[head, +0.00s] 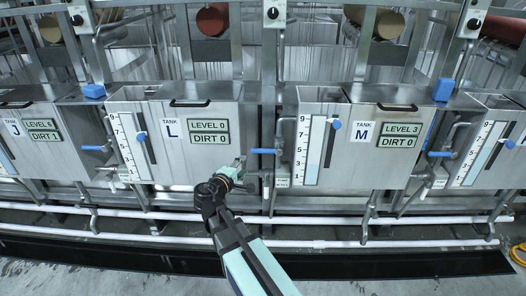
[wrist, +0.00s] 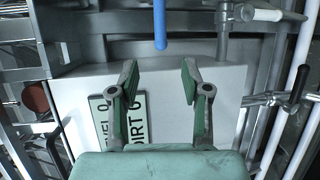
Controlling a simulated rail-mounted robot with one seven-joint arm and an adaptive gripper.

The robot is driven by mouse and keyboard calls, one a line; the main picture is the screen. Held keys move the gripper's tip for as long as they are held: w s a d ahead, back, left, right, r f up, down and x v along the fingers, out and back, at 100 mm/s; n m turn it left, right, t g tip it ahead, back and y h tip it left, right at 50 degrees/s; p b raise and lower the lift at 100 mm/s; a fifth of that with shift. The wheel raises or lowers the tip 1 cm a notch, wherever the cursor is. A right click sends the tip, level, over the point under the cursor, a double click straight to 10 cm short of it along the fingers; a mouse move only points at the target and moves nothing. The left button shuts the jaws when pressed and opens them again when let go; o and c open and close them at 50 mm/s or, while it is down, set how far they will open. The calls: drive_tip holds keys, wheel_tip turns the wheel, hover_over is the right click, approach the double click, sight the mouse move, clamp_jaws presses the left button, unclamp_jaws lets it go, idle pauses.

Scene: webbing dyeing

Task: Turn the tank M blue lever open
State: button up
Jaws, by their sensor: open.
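Tank M (head: 380,165) is a steel tank right of centre in the head view, with a sign reading LEVEL 3, DIRT 0. A blue lever (head: 263,151) lies level in the gap between tanks L and M, on the pipework at tank M's left side. In the wrist view a blue bar (wrist: 160,25), apparently this lever, enters from the top edge, in line with the gap between my fingers. My gripper (head: 240,164) is in front of tank L's lower right corner, just left of and below the lever. In the wrist view my gripper (wrist: 160,80) is open and empty, apart from the bar.
Tank L (head: 195,165), reading LEVEL 0, DIRT 0, stands close behind my gripper. Another blue lever (head: 440,154) is at tank M's right side. Pipes and a small valve crowd the gap.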

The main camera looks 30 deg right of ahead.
sight(259, 152)
drive_tip(key=x, duration=1.5)
drive_tip(key=shift+d+p, duration=0.3)
drive_tip(key=shift+p, duration=0.05)
clamp_jaws()
